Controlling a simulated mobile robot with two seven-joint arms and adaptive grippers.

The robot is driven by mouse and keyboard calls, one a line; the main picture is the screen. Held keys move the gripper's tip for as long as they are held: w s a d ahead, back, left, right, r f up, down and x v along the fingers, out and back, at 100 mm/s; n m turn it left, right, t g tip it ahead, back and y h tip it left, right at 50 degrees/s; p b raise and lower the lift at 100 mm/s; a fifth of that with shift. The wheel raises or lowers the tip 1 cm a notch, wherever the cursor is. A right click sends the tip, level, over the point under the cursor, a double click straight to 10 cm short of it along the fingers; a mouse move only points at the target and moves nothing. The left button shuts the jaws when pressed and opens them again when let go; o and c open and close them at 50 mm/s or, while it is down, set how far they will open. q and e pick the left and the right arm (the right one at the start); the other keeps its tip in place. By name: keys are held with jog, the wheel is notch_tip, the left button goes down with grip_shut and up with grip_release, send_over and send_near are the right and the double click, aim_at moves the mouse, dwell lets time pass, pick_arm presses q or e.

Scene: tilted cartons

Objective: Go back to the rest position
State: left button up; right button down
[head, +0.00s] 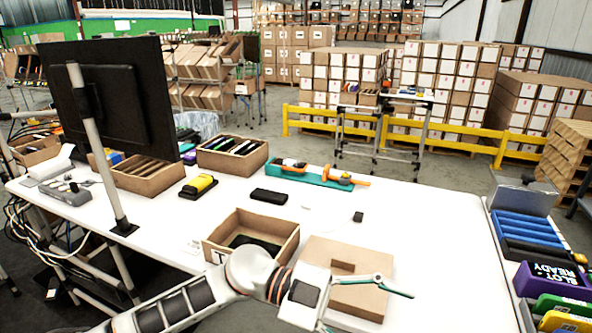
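My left gripper (366,308) reaches in from the lower left over the front of the white table (440,232). Its fingers are spread wide, one pointing right and one pointing down toward the bottom edge, with nothing seen between them. The gripper overlaps a brown carton (318,252) with a slot in its top; whether they touch, I cannot tell. An open carton (222,252) with something dark inside stands just left of it, partly behind my arm. My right gripper is not in view.
A monitor (115,95) on a pole stands at the left. Cartons (232,154), a yellow device (198,185), a black case (269,196) and a teal tray with orange tools (318,175) lie toward the back. Coloured bins (528,230) line the right. The table's right part is clear.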

pick_arm(q)
jog(key=w+a+r+n+t+h, duration=0.2)
jog(key=w+a+n+t+h, duration=0.1)
jog(key=w+n+t+h, duration=0.55)
jog(key=w+a+f+n+t+y, duration=0.4)
jog(key=a+f+n+t+y, duration=0.75)
jog(key=t, duration=0.25)
jog(key=s+a+f+n+y, duration=0.4)
jog(key=a+f+y, duration=0.2)
jog(key=a+f, duration=0.6)
jog(key=s+a+f+g+y, duration=0.2)
jog(key=s+a+f, duration=0.2)
jog(key=s+f, duration=0.2)
jog(key=s+a+f+n+g+y, duration=0.1)
jog(key=s+a+f+g+y, duration=0.1)
jog(key=s+f, duration=0.4)
notch_tip(320, 180, down, 4)
jog(key=shift+s+a+r+g, duration=0.15)
jog(key=shift+a+g, duration=0.6)
jog(key=shift+a, duration=0.35)
